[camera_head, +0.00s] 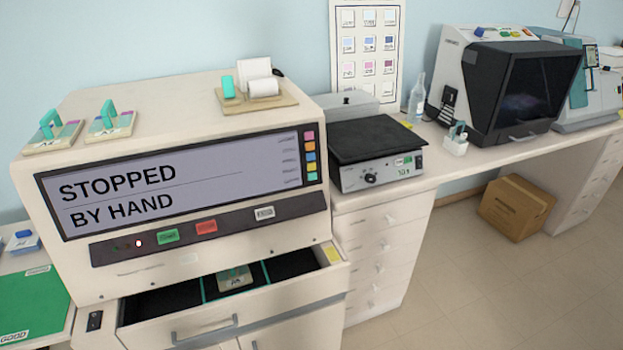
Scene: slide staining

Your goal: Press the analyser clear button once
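The cream analyser (300,225) stands at the left, with its screen (180,185) reading "STOPPED BY HAND". Below the screen a dark button strip (235,220) carries a green button (168,237), a red button (206,227) and a white button (264,213). Their labels are too small to read, so I cannot tell for certain which is the clear button. A small red light (138,243) glows at the strip's left. Neither of my grippers is in view, and nothing covers the buttons.
An open drawer (331,278) juts out under the strip, with a small teal-and-cream holder (235,278) in its middle compartment. Two teal-handled holders and a paper roll (262,88) sit on top. A black-topped device (372,140) stands to the right. A cardboard box (516,206) is on the floor.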

